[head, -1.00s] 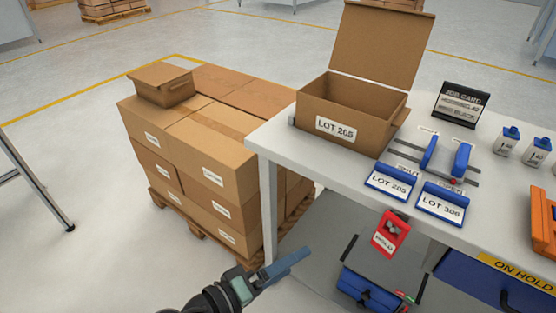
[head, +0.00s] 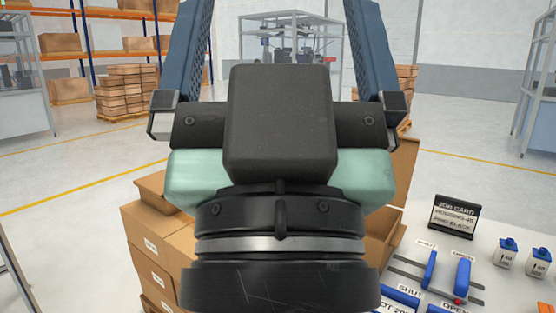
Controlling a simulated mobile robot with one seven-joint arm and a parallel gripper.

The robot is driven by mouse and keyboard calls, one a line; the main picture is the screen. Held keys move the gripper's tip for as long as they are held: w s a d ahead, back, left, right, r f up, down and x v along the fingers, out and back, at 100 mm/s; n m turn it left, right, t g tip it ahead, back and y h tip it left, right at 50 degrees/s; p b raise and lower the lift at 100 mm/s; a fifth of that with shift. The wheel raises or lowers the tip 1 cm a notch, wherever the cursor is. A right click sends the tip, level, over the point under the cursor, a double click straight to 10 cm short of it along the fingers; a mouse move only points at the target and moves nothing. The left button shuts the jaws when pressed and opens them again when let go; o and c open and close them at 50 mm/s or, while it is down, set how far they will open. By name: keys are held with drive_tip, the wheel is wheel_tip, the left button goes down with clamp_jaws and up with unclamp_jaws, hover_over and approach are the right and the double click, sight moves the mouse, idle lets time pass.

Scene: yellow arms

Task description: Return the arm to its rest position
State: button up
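My gripper (head: 283,40) fills the middle of the head view, raised close to the camera with its two blue fingers pointing up. The fingers are wide apart, with nothing held between them. Their tips run to or past the top edge. My gripper appears well clear of the bench.
The white bench (head: 510,285) at lower right holds a black job card stand (head: 455,214), blue slider handles (head: 462,276) and small white bottles (head: 508,251). Stacked cartons (head: 155,245) stand at lower left. Open floor, shelving and a caged machine lie beyond.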

wheel_tip(320, 180, up, 14)
drive_tip(key=p, duration=1.2)
drive_tip(key=shift+w+r, duration=0.15)
drive_tip(key=shift+r, duration=0.05)
drive_tip(key=shift+a, duration=0.1)
idle(0.7)
